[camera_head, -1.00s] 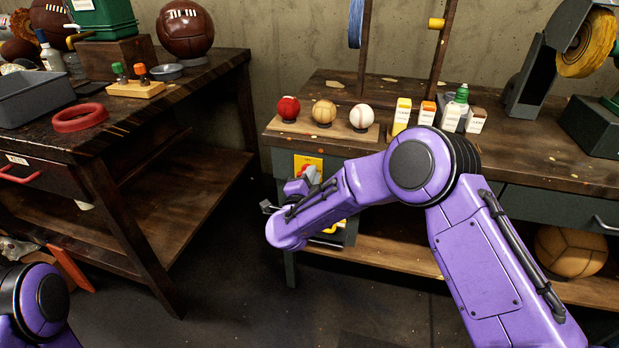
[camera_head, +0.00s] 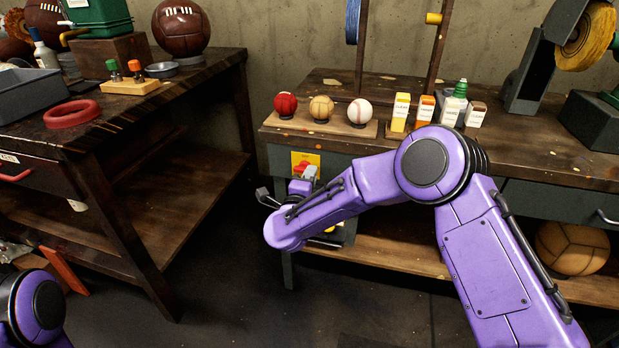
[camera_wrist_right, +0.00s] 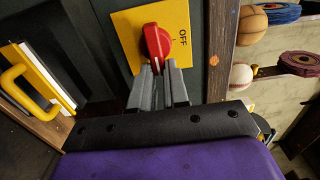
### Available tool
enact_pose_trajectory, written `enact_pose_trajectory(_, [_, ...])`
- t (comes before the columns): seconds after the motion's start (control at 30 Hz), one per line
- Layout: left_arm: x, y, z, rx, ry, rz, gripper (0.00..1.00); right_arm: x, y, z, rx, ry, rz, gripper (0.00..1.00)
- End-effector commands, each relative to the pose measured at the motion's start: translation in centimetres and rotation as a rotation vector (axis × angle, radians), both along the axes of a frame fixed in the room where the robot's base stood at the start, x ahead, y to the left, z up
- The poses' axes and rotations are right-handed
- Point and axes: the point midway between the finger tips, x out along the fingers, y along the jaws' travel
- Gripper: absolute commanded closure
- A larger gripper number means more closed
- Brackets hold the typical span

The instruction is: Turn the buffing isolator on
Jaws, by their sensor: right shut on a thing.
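The isolator is a red rotary knob (camera_wrist_right: 155,42) on a yellow plate (camera_wrist_right: 172,22) with the word OFF beside it, in the right wrist view. In the head view the yellow plate (camera_head: 312,158) sits on the front left of the right-hand bench, below the row of balls. My right gripper (camera_wrist_right: 160,72) is shut on the red knob, with its grey fingertips at the knob's lower end. In the head view it shows partly behind my purple forearm, which hides the panel below. My left gripper is out of view; only a purple arm link shows at lower left.
The bench top (camera_head: 540,150) carries a red ball (camera_head: 285,104), a tan ball (camera_head: 321,108), a white baseball (camera_head: 360,111) and small boxes. A yellow handle (camera_wrist_right: 30,85) is left of the knob in the wrist view. Another bench stands left, with clear floor between.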

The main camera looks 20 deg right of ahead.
Motion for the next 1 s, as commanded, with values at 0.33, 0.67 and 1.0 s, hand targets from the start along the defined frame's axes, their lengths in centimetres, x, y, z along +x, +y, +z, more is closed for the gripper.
enact_pose_trajectory(0.33, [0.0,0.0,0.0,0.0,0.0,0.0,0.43,0.0,0.1,0.1,0.0,-0.001,0.004,0.69])
enact_pose_trajectory(0.67, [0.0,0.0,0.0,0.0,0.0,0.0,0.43,-0.1,0.1,0.0,0.0,0.0,0.001,0.6])
enact_pose_trajectory(1.0, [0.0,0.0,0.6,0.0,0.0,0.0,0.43,-5.7,3.9,0.1,-0.002,0.0,0.005,0.6])
